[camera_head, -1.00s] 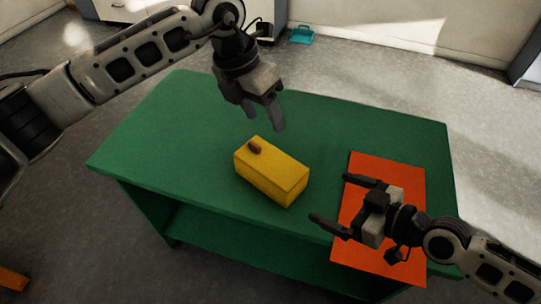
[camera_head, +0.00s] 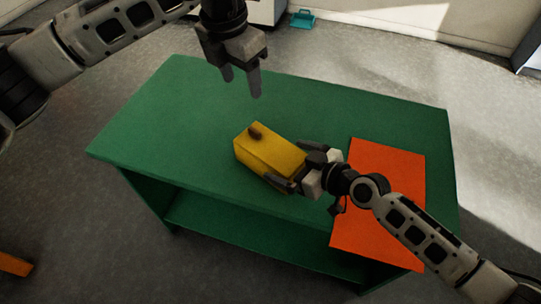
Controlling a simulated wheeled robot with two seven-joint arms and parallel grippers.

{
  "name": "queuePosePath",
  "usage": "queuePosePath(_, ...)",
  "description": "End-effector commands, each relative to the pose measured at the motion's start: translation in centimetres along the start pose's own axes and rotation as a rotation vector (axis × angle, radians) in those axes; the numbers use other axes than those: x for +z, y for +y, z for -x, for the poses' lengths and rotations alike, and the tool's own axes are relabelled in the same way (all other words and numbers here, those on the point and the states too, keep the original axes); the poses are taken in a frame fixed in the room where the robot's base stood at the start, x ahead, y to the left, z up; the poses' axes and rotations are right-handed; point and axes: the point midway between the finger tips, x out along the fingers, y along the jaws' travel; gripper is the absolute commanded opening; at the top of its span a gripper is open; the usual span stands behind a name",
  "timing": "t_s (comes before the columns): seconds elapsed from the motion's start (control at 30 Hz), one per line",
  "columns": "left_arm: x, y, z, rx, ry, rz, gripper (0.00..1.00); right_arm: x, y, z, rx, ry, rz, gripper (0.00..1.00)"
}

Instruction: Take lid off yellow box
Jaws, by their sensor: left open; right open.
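The yellow box (camera_head: 262,158) sits near the middle of the green table (camera_head: 150,140). Its lid (camera_head: 278,147) is on top, with a small brown knob (camera_head: 255,131) near the far left end. My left gripper (camera_head: 241,84) is open and empty, pointing down above the table behind the box. My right gripper (camera_head: 290,168) is open at the right end of the box, with its fingers reaching along either side of that end. I cannot tell whether the fingers touch the box.
An orange-red mat (camera_head: 385,180) lies on the right part of the table, partly under my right arm. The table's left side and back are clear. A lower shelf (camera_head: 240,232) shows below the tabletop. A teal object (camera_head: 303,19) stands on the floor at the back.

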Motion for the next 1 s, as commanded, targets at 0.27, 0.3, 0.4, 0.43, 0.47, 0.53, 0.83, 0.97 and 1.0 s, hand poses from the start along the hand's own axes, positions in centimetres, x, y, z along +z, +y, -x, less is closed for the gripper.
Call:
queuePosePath(0.27,0.0,0.0,0.0,0.000,0.000,0.000,0.56,0.0,0.0,-2.4,0.000,0.000,-0.001,1.00)
queuePosePath(0.3,0.0,0.0,0.0,0.000,0.000,0.000,0.56,0.0,0.0,-2.5,-0.001,0.000,-0.001,1.00)
queuePosePath(0.4,0.0,0.0,0.0,0.000,0.000,0.000,0.56,0.0,0.0,-2.6,0.000,0.000,0.000,1.00)
queuePosePath(0.43,0.0,0.0,0.0,0.000,0.000,0.000,0.56,0.0,0.0,-2.6,0.000,0.000,0.000,1.00)
queuePosePath(0.47,0.0,0.0,0.0,0.000,0.000,0.000,0.56,0.0,0.0,-2.6,0.000,0.000,0.000,1.00)
queuePosePath(0.53,0.0,0.0,0.0,-0.001,0.000,0.000,0.56,0.0,0.0,-2.5,0.000,0.000,0.000,1.00)
queuePosePath(0.83,0.0,0.0,-0.1,-0.001,0.000,0.000,0.56,0.0,0.0,-2.5,0.000,0.000,0.000,0.37)
queuePosePath(0.97,0.0,-0.1,-2.1,-0.006,0.003,0.000,0.56,0.0,0.0,-2.5,0.000,0.000,0.000,0.37)
queuePosePath(1.0,0.0,-0.2,-2.7,-0.006,0.002,-0.001,0.56,0.0,0.0,-2.5,0.000,0.000,0.000,0.37)
